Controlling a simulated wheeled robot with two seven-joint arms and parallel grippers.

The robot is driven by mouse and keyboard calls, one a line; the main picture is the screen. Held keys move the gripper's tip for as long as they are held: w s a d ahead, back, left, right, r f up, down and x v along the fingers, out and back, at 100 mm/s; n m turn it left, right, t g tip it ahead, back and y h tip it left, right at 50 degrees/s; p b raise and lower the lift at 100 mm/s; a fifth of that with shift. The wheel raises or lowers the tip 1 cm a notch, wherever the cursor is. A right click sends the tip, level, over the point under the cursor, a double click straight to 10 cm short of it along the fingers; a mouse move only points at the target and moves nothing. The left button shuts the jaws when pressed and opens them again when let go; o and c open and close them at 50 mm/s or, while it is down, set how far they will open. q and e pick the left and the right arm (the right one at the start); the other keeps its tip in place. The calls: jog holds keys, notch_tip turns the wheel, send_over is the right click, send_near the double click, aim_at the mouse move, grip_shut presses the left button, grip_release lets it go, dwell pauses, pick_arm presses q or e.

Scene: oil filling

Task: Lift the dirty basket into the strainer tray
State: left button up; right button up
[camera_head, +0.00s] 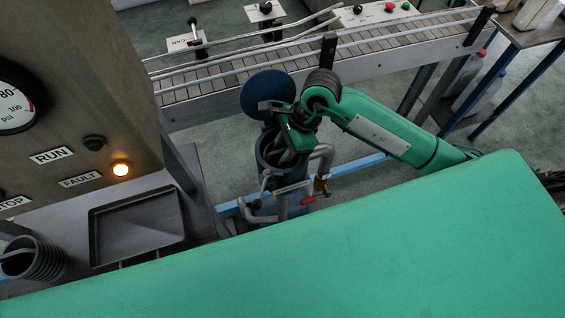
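A blue strainer housing (270,178) stands upright with its round blue lid (264,92) swung open behind it. My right gripper (287,154) points down into the open mouth of the housing. Its fingers are partly hidden by the wrist and the rim, so I cannot tell whether they are open or shut on anything. I cannot make out the dirty basket for certain inside the dark housing. The strainer tray (137,222) is a dark, shallow, empty tray at left. A dark ribbed cylinder (38,262), perhaps another basket, stands left of it. My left gripper is out of view.
Grey pipes (322,162) and a valve with a red handle (312,199) are close beside the housing. A panel (75,100) with a lit orange FAULT lamp (121,169) rises at left. A conveyor (230,77) runs behind. Open floor shows around the housing.

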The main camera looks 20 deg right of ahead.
grip_shut()
jog(key=shift+r, duration=0.2)
